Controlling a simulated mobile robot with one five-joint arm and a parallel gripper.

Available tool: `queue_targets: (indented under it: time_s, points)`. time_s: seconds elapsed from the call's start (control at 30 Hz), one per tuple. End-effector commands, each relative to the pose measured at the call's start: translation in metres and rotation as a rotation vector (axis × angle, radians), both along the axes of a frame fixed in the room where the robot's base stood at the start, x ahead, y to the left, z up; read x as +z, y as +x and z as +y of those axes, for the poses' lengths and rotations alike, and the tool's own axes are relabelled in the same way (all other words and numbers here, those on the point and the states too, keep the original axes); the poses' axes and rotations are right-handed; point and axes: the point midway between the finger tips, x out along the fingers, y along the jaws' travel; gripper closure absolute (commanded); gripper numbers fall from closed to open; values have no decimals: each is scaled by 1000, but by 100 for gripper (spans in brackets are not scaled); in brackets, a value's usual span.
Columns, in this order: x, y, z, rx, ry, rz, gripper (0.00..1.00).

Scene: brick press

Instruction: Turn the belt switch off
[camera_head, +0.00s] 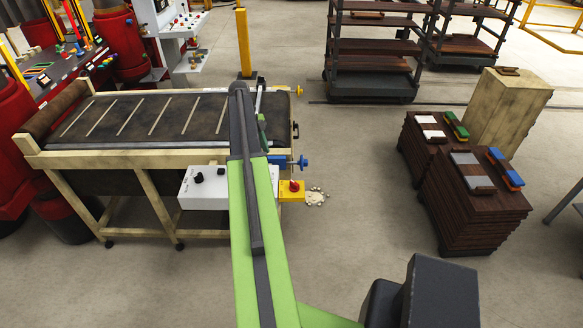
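A conveyor belt table (95,160) with a dark belt stands at the left. A white control box (205,198) with two black knobs (198,178) is mounted on its near side. No label tells me which control is the belt switch. Right of it is a yellow box (290,197) with a red button or knob (294,185). My green arm passes in front of the right part of the white box and hides it. My gripper is not visible; the arm hides whatever is behind it.
A blue handwheel (303,162) sticks out at the belt table's right end. Stacks of brown boards (470,212) and a tall beige block (507,105) stand at the right. Dark shelf racks (372,85) stand behind. Open floor lies between the belt and the stacks.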

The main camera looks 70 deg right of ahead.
Motion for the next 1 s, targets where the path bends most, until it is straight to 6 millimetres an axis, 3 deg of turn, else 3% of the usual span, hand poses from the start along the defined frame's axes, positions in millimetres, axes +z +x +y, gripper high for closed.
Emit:
queue_targets:
  time_s: [0.03,0.1,0.17,0.47,0.67,1.0]
  points:
    - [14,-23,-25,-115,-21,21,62]
    - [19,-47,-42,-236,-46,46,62]
    - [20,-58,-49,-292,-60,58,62]
    - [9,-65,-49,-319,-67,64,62]
    - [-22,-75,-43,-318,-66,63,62]
    - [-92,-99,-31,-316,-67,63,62]
